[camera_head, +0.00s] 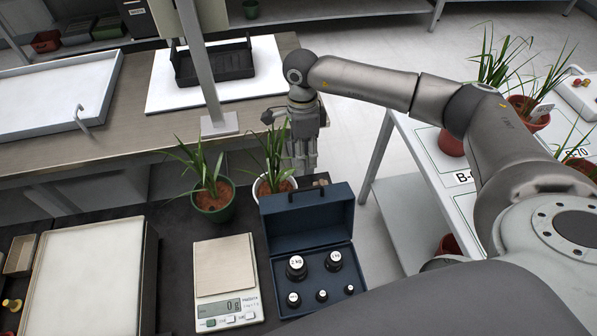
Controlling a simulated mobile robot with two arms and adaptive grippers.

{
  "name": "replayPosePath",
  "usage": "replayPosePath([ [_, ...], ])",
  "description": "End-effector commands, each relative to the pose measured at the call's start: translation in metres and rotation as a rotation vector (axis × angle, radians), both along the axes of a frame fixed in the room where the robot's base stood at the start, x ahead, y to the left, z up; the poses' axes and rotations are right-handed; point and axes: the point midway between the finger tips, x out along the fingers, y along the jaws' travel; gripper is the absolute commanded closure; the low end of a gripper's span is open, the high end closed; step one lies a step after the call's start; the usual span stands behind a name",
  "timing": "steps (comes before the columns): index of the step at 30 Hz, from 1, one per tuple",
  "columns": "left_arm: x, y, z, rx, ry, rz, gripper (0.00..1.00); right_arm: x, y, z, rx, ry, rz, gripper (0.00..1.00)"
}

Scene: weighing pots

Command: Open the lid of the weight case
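The dark blue weight case (318,254) stands on the dark bench with its lid (308,215) standing up at the back, so the case is open. Several black weights (296,268) with white labels sit in the tray inside, one marked 2 kg. My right gripper (303,165) points down just behind the lid's top edge. The lid hides the lowest part of the fingers, and I cannot tell whether they touch it or how far apart they are. My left gripper is not in view.
A scale (224,268) reading 0 g stands left of the case. A plant in a green pot (213,206) and one in a white pot (264,186) stand behind. A white tray (82,283) lies at left; a white table (425,157) stands at right.

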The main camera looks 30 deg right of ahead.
Motion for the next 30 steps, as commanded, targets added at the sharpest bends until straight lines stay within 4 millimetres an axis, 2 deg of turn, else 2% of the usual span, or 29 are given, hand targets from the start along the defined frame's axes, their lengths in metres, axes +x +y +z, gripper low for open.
replayPosePath([
  [7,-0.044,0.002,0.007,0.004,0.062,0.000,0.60,-0.007,0.003,-0.039,0.003,0.006,0.001,0.68],
  [11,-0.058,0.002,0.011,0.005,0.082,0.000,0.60,-0.010,0.004,-0.064,0.003,0.004,0.000,0.68],
  [16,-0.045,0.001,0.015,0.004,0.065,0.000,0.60,-0.013,0.005,-0.089,0.005,0.003,0.000,0.68],
  [22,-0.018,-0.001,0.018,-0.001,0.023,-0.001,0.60,-0.015,0.006,-0.102,0.005,0.001,0.000,0.68],
  [30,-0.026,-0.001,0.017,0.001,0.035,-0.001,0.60,-0.015,0.006,-0.103,0.006,0.001,0.001,0.69],
])
